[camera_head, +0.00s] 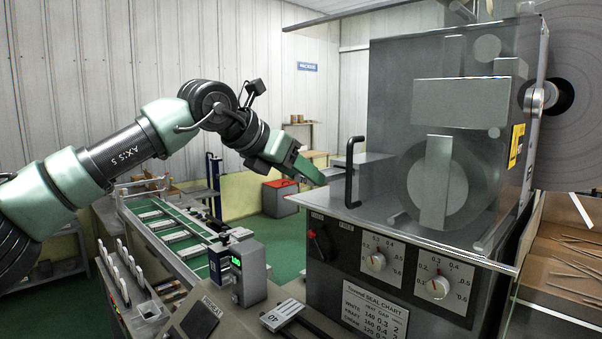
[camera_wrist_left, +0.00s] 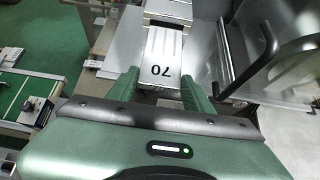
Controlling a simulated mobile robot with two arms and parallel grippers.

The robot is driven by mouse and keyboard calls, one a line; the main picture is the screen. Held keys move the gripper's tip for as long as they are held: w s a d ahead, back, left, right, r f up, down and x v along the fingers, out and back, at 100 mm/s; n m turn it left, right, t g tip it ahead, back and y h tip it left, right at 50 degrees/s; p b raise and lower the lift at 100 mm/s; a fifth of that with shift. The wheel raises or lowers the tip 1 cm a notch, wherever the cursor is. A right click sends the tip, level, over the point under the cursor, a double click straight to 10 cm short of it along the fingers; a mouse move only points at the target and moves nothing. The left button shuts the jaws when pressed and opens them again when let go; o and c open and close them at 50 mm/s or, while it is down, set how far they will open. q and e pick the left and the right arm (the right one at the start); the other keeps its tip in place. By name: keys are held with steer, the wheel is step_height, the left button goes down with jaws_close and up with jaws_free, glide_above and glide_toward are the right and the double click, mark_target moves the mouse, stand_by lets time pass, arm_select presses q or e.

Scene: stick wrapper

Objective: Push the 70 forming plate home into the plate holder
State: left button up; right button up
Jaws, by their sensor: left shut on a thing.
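The 70 forming plate (camera_wrist_left: 163,50) is a pale metal plate marked 70, upside down in the left wrist view. My left gripper (camera_wrist_left: 160,80) is shut on its near end, with one green finger on each side. The plate's far end reaches a pale metal piece (camera_wrist_left: 170,8) at the top edge, perhaps the plate holder. I cannot tell how far the plate sits in it. In the head view my left gripper (camera_head: 312,174) is beside the machine's left side, left of the black handle. The plate is mostly hidden there. My right gripper is not in view.
The grey machine (camera_head: 425,95) with its black handle (camera_head: 350,170) stands close to the right. The handle also shows in the wrist view (camera_wrist_left: 262,55). A plate marked 40 (camera_head: 282,314) lies on the front ledge. A green conveyor (camera_head: 170,235) runs at left.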

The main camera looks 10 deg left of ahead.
mark_target(328, 171)
arm_select(q)
steer(key=shift+b, duration=0.45)
stand_by(1.1)
steer(key=shift+w+d+r, duration=0.1)
steer(key=shift+d+r, duration=0.05)
stand_by(0.3)
steer(key=shift+w+d+p, duration=0.55)
steer(key=shift+w+p, duration=0.3)
steer(key=shift+w, duration=0.05)
steer(key=shift+w+d+p, duration=0.6)
steer(key=shift+w+p, duration=0.2)
steer(key=shift+w, duration=0.1)
steer(key=shift+w+d+p, duration=0.55)
steer(key=shift+w+p, duration=0.2)
steer(key=shift+w, duration=0.1)
steer(key=o, duration=1.6)
steer(key=shift+o, duration=0.2)
steer(key=shift+s, duration=0.1)
